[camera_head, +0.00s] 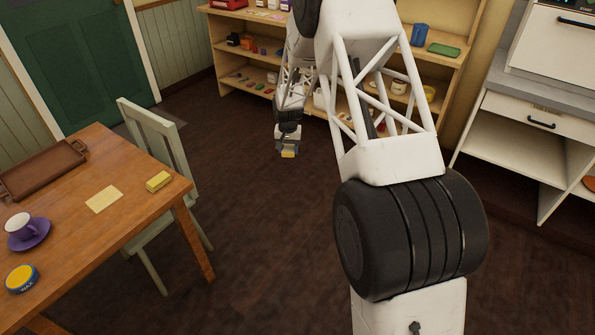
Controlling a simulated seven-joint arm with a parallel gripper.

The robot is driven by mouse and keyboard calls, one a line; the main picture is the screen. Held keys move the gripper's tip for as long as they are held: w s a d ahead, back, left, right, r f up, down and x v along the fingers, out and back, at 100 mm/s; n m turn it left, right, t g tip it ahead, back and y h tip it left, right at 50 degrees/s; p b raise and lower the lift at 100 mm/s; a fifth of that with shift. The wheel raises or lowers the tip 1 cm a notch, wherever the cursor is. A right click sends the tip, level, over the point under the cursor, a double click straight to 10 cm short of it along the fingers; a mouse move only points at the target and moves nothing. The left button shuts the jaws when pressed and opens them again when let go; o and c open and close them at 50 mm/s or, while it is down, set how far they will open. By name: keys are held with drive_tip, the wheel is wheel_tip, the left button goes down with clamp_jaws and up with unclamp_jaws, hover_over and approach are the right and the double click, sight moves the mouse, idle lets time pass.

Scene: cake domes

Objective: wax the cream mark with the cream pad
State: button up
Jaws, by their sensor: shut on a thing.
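My gripper (287,142) is in the middle of the view, over the dark floor, well to the right of the table. It is shut on a small cream-yellow pad (288,154), which shows below its fingers. The cream mark (104,199) is a flat pale patch on the wooden table (110,158) at the left. A yellow block (158,181) lies near the table's right corner, beside the mark. A round yellow-topped tin marked WAX (21,278) stands at the table's near left.
A brown tray (42,169) and a white cup (18,224) on a purple saucer (30,237) are on the table. A pale chair (155,135) stands at its far right side. Shelves (235,60) with small items line the back. Open floor lies between.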

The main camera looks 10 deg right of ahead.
drive_tip(key=w+a+r+m, duration=0.1)
drive_tip(key=w+a+r, duration=0.15)
drive_tip(key=a, duration=0.45)
drive_tip(key=w+a+r+m, duration=0.1)
drive_tip(key=a+r, duration=0.2)
drive_tip(key=a, duration=0.3)
drive_tip(key=s+a+m, duration=0.1)
drive_tip(key=a, duration=1.9)
drive_tip(key=s+a+m, duration=0.1)
drive_tip(key=s+a, duration=0.4)
drive_tip(key=a, duration=0.6)
drive_tip(key=s+a+m, duration=0.1)
drive_tip(key=s+a, duration=0.4)
drive_tip(key=a, duration=0.7)
drive_tip(key=s+a+m, duration=0.1)
drive_tip(key=s+a, duration=0.4)
drive_tip(key=a, duration=0.7)
drive_tip(key=shift+a+f, duration=0.25)
drive_tip(key=shift+f, duration=0.05)
drive_tip(key=shift+f, duration=0.15)
drive_tip(key=shift+f, duration=2.55)
drive_tip(key=shift+w+a+f, duration=0.15)
drive_tip(key=shift+w+a, duration=0.5)
drive_tip(key=shift+w, duration=0.1)
drive_tip(key=shift+w+a, duration=1.1)
